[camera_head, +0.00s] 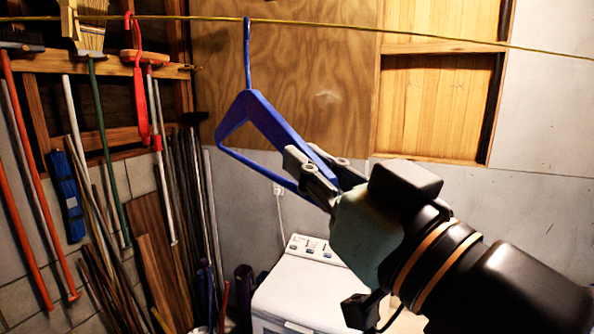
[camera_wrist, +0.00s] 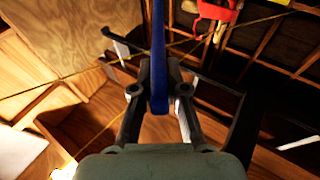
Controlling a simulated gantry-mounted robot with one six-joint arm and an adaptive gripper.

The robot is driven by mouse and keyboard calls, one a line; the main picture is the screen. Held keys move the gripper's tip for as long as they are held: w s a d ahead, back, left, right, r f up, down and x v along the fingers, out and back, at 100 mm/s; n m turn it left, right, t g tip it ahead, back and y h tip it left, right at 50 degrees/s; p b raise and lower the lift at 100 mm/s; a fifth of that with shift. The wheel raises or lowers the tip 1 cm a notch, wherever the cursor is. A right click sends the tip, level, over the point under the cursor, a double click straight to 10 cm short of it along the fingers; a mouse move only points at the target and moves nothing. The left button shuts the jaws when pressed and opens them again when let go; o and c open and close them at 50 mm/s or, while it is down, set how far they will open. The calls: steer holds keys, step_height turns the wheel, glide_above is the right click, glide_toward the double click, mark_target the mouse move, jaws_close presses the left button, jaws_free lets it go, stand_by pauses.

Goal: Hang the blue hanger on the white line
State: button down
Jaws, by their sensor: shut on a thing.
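The blue hanger (camera_head: 262,108) is upright, its hook (camera_head: 247,50) pointing up. The hook's top overlaps the line (camera_head: 330,25), which looks yellow here rather than white; I cannot tell whether it is over the line or just in front of or behind it. My gripper (camera_head: 322,178) is shut on the lower right part of the hanger.
A red hanger (camera_head: 139,85) is at the line, left of the blue one. A brush (camera_head: 90,30) and several long poles stand at the left wall. A white washing machine (camera_head: 305,285) is below my gripper. The line right of the blue hook is clear.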

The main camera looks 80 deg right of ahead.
steer(key=shift+s+a+b, duration=0.3)
steer(key=shift+s+a, duration=0.1)
stand_by(0.3)
